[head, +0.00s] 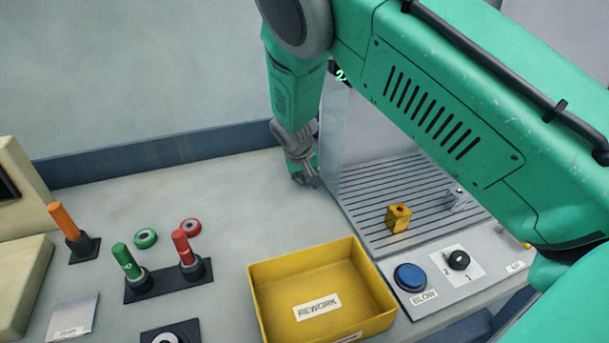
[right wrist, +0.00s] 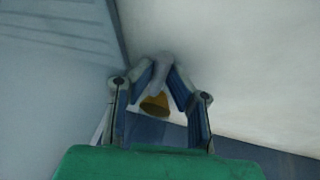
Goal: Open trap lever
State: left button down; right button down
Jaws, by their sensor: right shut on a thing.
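My right gripper (head: 304,170) reaches down at the back of the bench, beside the clear panel left of the slatted plate. In the right wrist view, its two fingers (right wrist: 160,85) close in on a small thing that looks like the trap lever, with a grey part and a dull yellow part (right wrist: 154,104) between the fingers. Most of it is hidden by the fingers, and in the head view the arm and gripper cover it. My left gripper is not in view.
A yellow REWORK bin (head: 262,300) stands at front centre. Right of it are a blue BLOW button (head: 410,277), a black dial (head: 458,260) and a yellow block (head: 398,217) on the slatted plate (head: 375,200). Orange, green and red handles stand at left. The bench's back middle is clear.

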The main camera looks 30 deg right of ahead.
jog(key=shift+s+d+r+n+t+y+p, duration=0.15)
jog(key=shift+n+p, duration=0.1)
jog(key=shift+n, duration=0.2)
jog(key=shift+s+d+n+t+y+p, duration=0.15)
jog(key=shift+n+p, duration=0.1)
jog(key=shift+n, duration=0.2)
jog(key=shift+w+d+n, duration=0.1)
jog(key=shift+n, duration=0.3)
jog(key=c, duration=1.6)
grip_release()
jog(key=shift+o, duration=0.2)
jog(key=v, duration=1.1)
jog(key=shift+s+a+r, duration=0.2)
jog(key=shift+s+r, duration=0.05)
jog(key=shift+r, duration=0.05)
